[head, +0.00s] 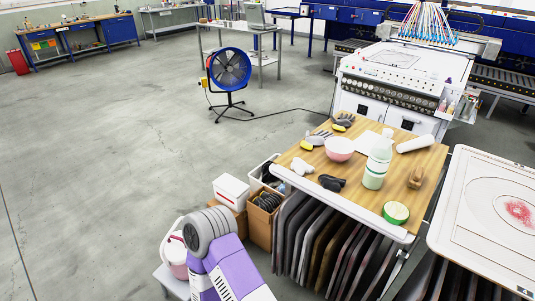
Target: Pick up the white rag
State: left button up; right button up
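A small crumpled white thing (301,166), which looks like the white rag, lies at the left edge of the wooden tabletop (400,205). A flat white sheet (368,143) lies farther back on the same top; I cannot tell whether it is cloth or paper. Part of my purple and grey arm shows at the bottom left, apart from the table. Neither of my grippers is in view.
On the tabletop are a pink bowl (339,149), a black tool (332,183), a pale green bottle (376,165), gloves (318,138), a white roll (415,144), a tape dispenser (416,177) and a green-rimmed round item (396,212). Boxes (231,191) stand left of the table.

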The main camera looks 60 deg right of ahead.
aim_at(299, 166)
jog(key=i, duration=1.45)
jog(key=z, duration=3.6)
